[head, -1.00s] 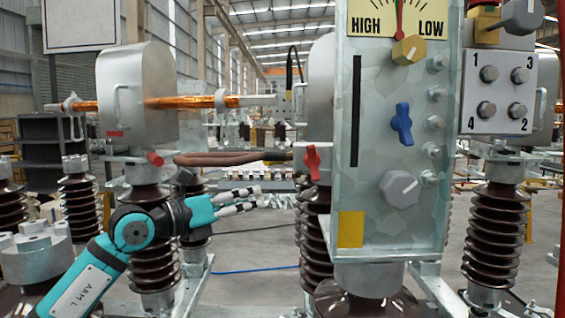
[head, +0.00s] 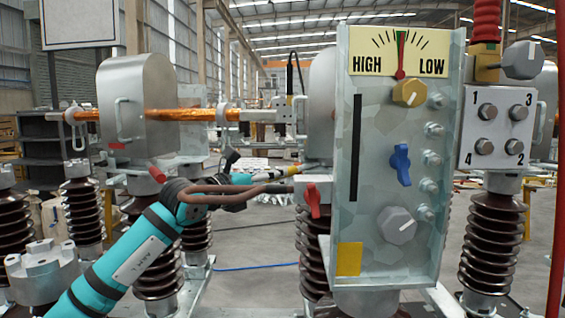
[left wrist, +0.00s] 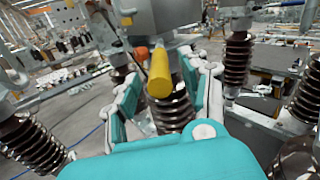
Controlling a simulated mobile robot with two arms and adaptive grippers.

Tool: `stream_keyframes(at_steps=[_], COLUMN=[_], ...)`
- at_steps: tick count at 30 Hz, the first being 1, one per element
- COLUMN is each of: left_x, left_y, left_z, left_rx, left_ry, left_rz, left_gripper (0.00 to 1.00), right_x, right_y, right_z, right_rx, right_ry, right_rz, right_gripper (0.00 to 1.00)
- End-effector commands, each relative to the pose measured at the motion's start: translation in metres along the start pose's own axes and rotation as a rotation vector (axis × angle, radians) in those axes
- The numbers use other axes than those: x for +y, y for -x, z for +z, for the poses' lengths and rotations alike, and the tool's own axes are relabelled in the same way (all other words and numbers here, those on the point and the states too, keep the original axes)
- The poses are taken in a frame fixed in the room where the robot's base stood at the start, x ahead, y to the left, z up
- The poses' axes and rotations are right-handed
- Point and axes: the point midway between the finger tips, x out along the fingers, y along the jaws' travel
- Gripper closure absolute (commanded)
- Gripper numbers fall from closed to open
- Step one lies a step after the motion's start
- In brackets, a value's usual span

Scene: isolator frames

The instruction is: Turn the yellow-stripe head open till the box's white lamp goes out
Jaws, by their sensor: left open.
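A yellow cylinder (left wrist: 160,75) with an orange part beside it shows in the left wrist view, between the fingers of my left gripper (left wrist: 166,82). The fingers are open on either side of it; I cannot tell whether they touch it. In the head view my left gripper (head: 258,178) lies behind a brown bar, pointing right toward the grey dial box. A small yellow and orange patch (head: 293,170) shows at its tip. I cannot make out a stripe on a head or a white lamp. My right gripper is not in view.
The grey dial box (head: 385,220) carries a HIGH-LOW gauge (head: 400,53), a yellow knob (head: 409,93), a blue lever (head: 401,164) and a grey knob (head: 397,225). A red lever (head: 312,199) is left of it. Ribbed brown insulators (head: 490,245) stand around. The brown bar (head: 225,189) crosses my arm.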

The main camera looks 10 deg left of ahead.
Motion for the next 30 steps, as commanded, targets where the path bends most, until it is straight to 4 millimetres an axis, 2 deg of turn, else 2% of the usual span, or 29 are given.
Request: stream_keyframes(at_steps=[1, 3, 9, 20, 30], left_x=[-0.001, -0.001, 0.000, 0.000, 0.000], left_y=[-0.010, -0.022, -0.043, -0.047, -0.047], left_z=[0.005, 0.004, 0.002, 0.000, 0.000], left_rx=[0.002, 0.001, -0.001, -0.001, -0.001], left_ry=[0.002, 0.001, 0.001, -0.001, 0.000], left_rz=[0.000, 0.000, 0.001, 0.001, 0.001], left_gripper=[0.54, 0.54, 0.54, 0.54, 0.99], right_x=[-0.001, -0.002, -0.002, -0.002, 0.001], right_y=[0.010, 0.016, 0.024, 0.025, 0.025], right_z=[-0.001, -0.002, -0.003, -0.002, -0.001], right_rx=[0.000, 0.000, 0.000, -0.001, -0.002], right_ry=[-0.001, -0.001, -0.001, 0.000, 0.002], right_rz=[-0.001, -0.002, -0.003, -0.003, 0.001], right_gripper=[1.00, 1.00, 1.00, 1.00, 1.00])
